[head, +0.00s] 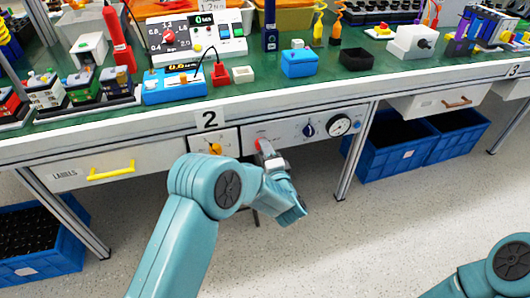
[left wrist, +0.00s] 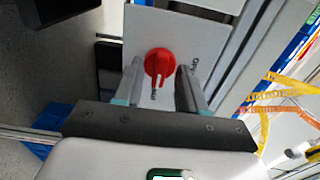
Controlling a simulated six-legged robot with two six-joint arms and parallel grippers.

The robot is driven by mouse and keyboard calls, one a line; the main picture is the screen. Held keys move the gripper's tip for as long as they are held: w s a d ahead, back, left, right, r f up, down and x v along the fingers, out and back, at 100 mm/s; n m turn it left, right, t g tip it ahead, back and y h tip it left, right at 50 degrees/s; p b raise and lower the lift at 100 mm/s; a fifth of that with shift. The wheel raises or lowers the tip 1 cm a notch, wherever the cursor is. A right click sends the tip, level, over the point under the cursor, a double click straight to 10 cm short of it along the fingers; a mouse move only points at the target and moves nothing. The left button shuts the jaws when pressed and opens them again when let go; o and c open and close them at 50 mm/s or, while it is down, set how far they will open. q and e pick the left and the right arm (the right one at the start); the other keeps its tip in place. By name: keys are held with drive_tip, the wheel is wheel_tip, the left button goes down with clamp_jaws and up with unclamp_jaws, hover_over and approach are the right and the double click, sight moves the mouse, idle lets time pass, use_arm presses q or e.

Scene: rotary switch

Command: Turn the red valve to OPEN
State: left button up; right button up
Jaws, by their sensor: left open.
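The red valve (left wrist: 158,64) is a round red knob on a pale panel (left wrist: 205,38), with a raised grip and a small metal part below it in the left wrist view. In the head view, a bit of the red valve (head: 259,143) shows on the panel under the table, mostly hidden by my gripper. My left gripper (head: 268,151) is open in front of it. In the left wrist view, the fingers of my left gripper (left wrist: 161,76) stand on either side of the knob with visible gaps.
On the same panel are a blue knob (head: 308,130) and a round gauge (head: 339,125), right of the valve. The table's front edge overhangs.

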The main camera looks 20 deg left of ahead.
use_arm(q)
clamp_jaws()
drive_tip(key=shift+n, duration=0.4)
drive_tip(key=shift+f+n+b, duration=0.15)
drive_tip(key=shift+n+b, duration=2.95)
drive_tip(key=shift+n, duration=5.3)
use_arm(e)
drive_tip(key=shift+m, duration=0.3)
drive_tip(key=shift+w+d+f, duration=0.2)
drive_tip(key=shift+f, duration=0.75)
drive_tip(key=shift+w+d+f, duration=0.15)
drive_tip(key=shift+w+f, duration=0.05)
drive_tip(key=shift+f, duration=0.7)
drive_tip(key=shift+w+d+f, duration=0.2)
drive_tip(key=shift+f, duration=0.75)
use_arm(q)
drive_tip(key=shift+n, duration=0.3)
use_arm(e)
drive_tip(key=shift+t, duration=0.3)
